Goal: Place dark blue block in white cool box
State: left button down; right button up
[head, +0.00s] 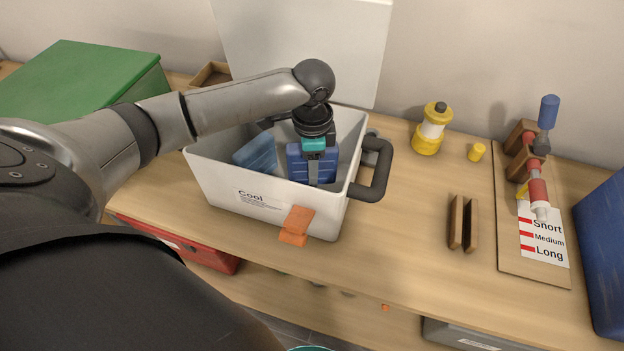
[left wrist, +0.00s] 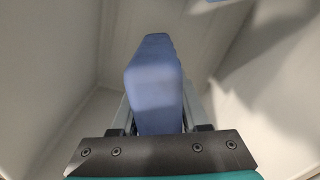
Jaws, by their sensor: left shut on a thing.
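The white cool box (head: 217,188) stands open on the wooden top, its lid (head: 345,45) raised behind it. My left gripper (head: 314,172) reaches down inside the box and is shut on the dark blue block (head: 326,166). In the left wrist view the block (left wrist: 155,85) stands between the fingers, with pale box walls around it. I cannot tell whether the block touches the box floor. A lighter blue block (head: 257,153) lies in the left part of the box. My right gripper is not in view.
The box has a dark handle (head: 378,172) on its right and an orange latch (head: 297,225) in front. A green box (head: 75,85) is at the left.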

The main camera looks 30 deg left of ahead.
pick_arm(q)
notch_tip(320, 180, down, 4)
jog(key=shift+b, duration=0.5)
jog(key=shift+c, duration=2)
grip_release()
jog(key=shift+f, duration=0.1)
notch_tip(320, 180, up, 12)
jog(key=p, duration=0.3)
